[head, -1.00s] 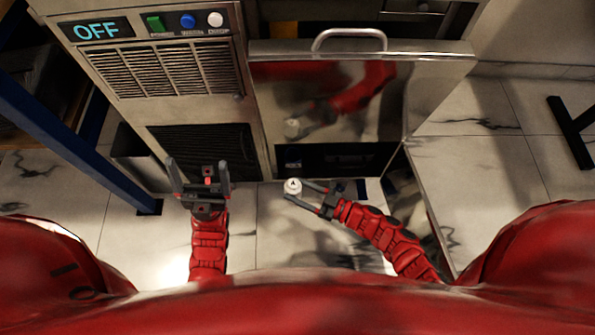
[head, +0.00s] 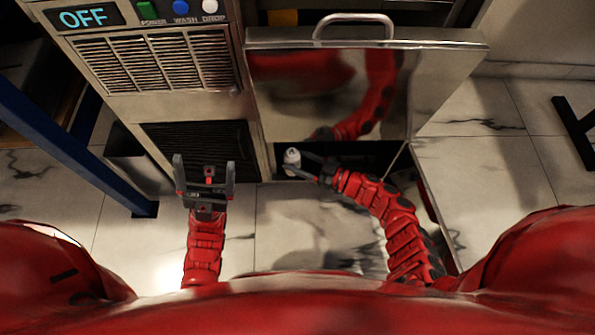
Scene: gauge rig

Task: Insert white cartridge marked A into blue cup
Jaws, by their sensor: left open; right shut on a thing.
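The white cartridge (head: 292,157) with a dark mark on top is held upright at the tips of my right gripper (head: 302,166), which is shut on it. The mark is too small to read surely now. The cartridge is in front of the dark opening under the steel door, at its left side; I cannot tell if it is inside the opening. My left gripper (head: 205,178) is open and empty, in front of the dark lower grille. No blue cup shows.
The steel door (head: 330,95) with a bar handle (head: 353,22) hangs over the dark opening (head: 360,158). To its left is a panel with an OFF display (head: 84,17) and green, blue and white buttons. A blue post (head: 70,150) stands at the left.

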